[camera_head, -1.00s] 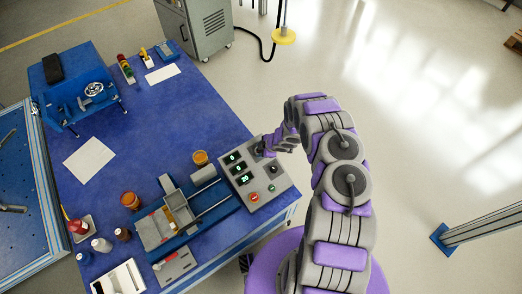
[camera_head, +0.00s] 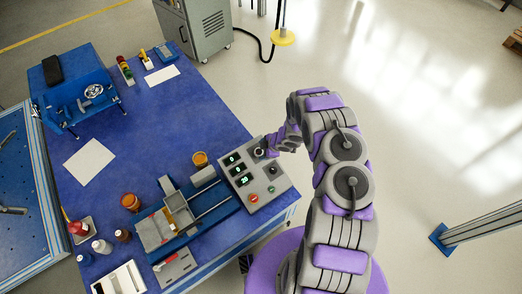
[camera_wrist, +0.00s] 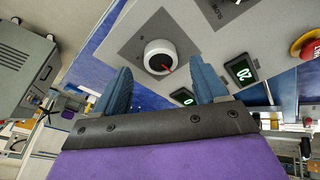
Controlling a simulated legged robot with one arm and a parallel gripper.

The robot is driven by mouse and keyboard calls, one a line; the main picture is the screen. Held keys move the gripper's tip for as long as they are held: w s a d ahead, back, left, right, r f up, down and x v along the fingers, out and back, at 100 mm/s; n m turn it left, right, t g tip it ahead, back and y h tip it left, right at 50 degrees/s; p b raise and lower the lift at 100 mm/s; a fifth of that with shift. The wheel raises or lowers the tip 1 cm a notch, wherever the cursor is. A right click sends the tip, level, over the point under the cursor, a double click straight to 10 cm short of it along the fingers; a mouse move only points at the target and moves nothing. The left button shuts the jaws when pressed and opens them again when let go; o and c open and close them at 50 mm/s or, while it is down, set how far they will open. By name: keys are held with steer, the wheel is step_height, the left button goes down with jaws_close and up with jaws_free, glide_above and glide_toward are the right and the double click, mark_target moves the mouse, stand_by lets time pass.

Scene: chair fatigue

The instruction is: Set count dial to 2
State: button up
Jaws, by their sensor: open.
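A white round dial (camera_wrist: 160,57) with a red pointer mark sits on a grey plate of the control panel (camera_wrist: 200,50). The pointer aims down and to the right in the wrist view. In the head view the dial (camera_head: 259,152) is at the panel's upper end. My gripper (camera_wrist: 162,86) is open, its two blue fingers apart on either side below the dial and not visibly touching it. In the head view my gripper (camera_head: 270,147) is right beside the dial.
The panel's displays (camera_head: 238,169) read 0, 0 and 20. A second dial (camera_head: 272,170), a green button (camera_head: 271,189) and a red button (camera_head: 253,197) are close by. A slide fixture (camera_head: 180,212) and an orange-brown jar (camera_head: 200,159) stand left of the panel.

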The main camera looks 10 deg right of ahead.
steer(key=p+v, duration=0.2)
steer(key=v, duration=1.2)
steer(key=shift+p, duration=0.3)
steer(key=shift+r, duration=0.1)
